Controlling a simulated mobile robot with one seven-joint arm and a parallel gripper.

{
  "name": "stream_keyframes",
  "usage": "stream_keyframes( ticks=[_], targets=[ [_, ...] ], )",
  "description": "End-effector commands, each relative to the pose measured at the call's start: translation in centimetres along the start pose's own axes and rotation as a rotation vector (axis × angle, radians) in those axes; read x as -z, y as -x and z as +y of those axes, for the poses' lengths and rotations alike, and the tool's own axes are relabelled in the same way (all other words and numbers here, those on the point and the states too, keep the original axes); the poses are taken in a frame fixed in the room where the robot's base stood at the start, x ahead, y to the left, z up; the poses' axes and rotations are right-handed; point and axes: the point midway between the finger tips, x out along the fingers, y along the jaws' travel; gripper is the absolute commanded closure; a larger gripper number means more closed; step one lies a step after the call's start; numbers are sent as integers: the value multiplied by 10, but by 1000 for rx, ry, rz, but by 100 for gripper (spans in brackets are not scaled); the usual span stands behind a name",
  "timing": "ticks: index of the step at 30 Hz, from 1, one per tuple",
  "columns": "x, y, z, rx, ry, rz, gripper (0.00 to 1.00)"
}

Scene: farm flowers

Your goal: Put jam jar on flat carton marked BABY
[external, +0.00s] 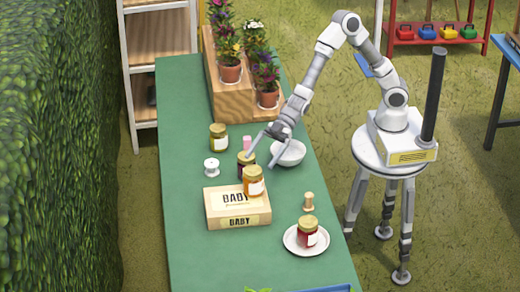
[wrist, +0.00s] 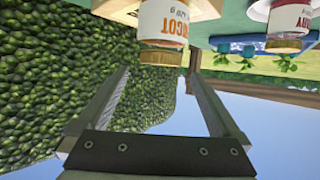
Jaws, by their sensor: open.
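The flat carton marked BABY (external: 223,209) lies on the green table. An amber jam jar with a gold lid (external: 254,184) stands upright on its back right part. In the wrist view this apricot-labelled jar (wrist: 164,22) appears upside down, beyond the fingertips, with the carton (wrist: 203,8) behind it. A dark jam jar (external: 246,168) stands just behind the carton, partly hidden. A yellow jar (external: 219,138) stands farther back. A red jam jar (external: 307,233) stands on a white plate (external: 291,246). My gripper (external: 261,157) is open and empty, near the dark jar; its fingers show apart in the wrist view (wrist: 160,74).
A white bowl (external: 289,154) sits right of my gripper. A white spool (external: 211,168), a pink block (external: 247,142) and a wooden peg (external: 308,201) stand nearby. A wooden planter (external: 232,101) with potted flowers fills the back. The table's left side is clear.

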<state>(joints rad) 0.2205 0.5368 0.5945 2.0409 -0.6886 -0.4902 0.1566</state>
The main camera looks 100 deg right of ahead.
Motion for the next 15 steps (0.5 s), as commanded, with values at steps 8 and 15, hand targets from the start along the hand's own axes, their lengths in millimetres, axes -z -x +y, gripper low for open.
stream_keyframes(
  ticks=[8, 15],
  targets=[
    [0, 32, 0, -1, 0, 0, 0],
    [0, 33, 0, 0, -1, 0, 0]
  ],
)
